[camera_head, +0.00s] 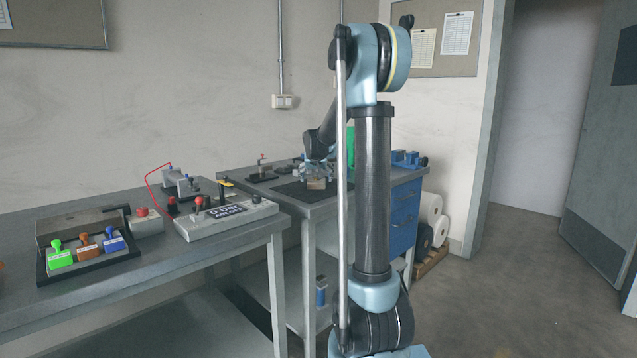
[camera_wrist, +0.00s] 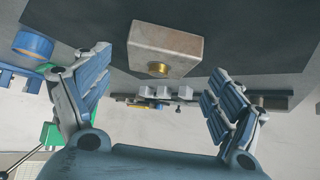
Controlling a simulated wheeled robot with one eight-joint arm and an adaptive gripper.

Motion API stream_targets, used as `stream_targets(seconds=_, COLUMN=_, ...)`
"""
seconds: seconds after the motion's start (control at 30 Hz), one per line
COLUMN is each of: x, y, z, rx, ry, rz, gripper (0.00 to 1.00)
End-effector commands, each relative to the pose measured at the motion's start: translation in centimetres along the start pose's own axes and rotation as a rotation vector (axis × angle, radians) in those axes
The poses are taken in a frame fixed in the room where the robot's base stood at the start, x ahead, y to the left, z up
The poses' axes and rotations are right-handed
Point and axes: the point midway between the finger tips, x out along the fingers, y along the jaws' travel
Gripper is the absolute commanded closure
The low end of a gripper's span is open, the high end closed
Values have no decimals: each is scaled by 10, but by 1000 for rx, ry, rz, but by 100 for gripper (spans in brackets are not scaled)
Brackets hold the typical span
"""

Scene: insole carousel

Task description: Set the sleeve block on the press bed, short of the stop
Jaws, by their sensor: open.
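A tan-grey block (camera_wrist: 165,45) with a round brass sleeve in its near face shows at the top middle of the wrist view. In the head view the block (camera_head: 316,184) sits on a dark mat (camera_head: 290,189) on the far bench. My gripper (camera_wrist: 160,68) is open, with one blue-padded finger at each side of the block and clear gaps between. In the head view my gripper (camera_head: 318,165) is just above the block, partly hidden by my arm. I cannot make out for certain which surface is the press bed, or the stop.
The near bench (camera_head: 150,262) carries a grey control box (camera_head: 226,218) with a display, a red-buttoned box (camera_head: 146,220), a metal fixture (camera_head: 180,187) on a red cable, and green, brown and blue stamps (camera_head: 86,248). Blue parts (camera_head: 408,158) stand at the far bench's right.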

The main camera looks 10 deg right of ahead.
Motion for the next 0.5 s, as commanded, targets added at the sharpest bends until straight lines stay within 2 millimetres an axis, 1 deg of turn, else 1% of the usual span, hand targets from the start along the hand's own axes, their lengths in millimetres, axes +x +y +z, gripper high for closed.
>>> stream_targets(seconds=0.03, x=-9, y=0, z=0, rx=0, ry=0, rz=0, gripper=14)
stream_targets(seconds=0.3, x=-48, y=0, z=0, rx=0, ry=0, rz=0, gripper=14)
stream_targets(seconds=0.5, x=-72, y=1, z=0, rx=0, ry=0, rz=1, gripper=14)
